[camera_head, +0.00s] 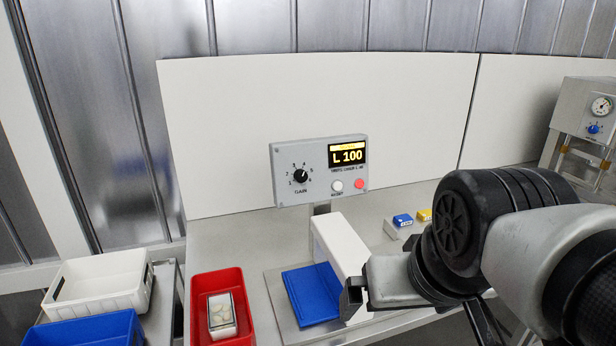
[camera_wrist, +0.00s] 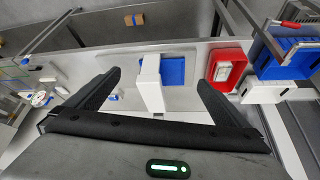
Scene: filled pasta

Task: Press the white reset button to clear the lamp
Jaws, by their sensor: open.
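The grey control box (camera_head: 320,170) stands on a post at the back of the bench. Its front has a black dial, a lit yellow display reading "L 100", a white reset button (camera_head: 337,185) and a red button (camera_head: 359,183) to its right. My gripper (camera_head: 352,292) is in front of and below the box, apart from the buttons, near a white block-shaped housing (camera_head: 340,245). In the wrist view my gripper (camera_wrist: 158,85) is open, its two black fingers spread, with the white housing (camera_wrist: 150,85) showing between them. I cannot make out the reset button in the wrist view.
A red bin (camera_head: 240,302) with a clear container stands to the left, with white (camera_head: 100,283) and blue (camera_head: 85,330) bins further left. Small blue (camera_head: 402,220) and yellow blocks lie to the right. A gauge machine stands far right.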

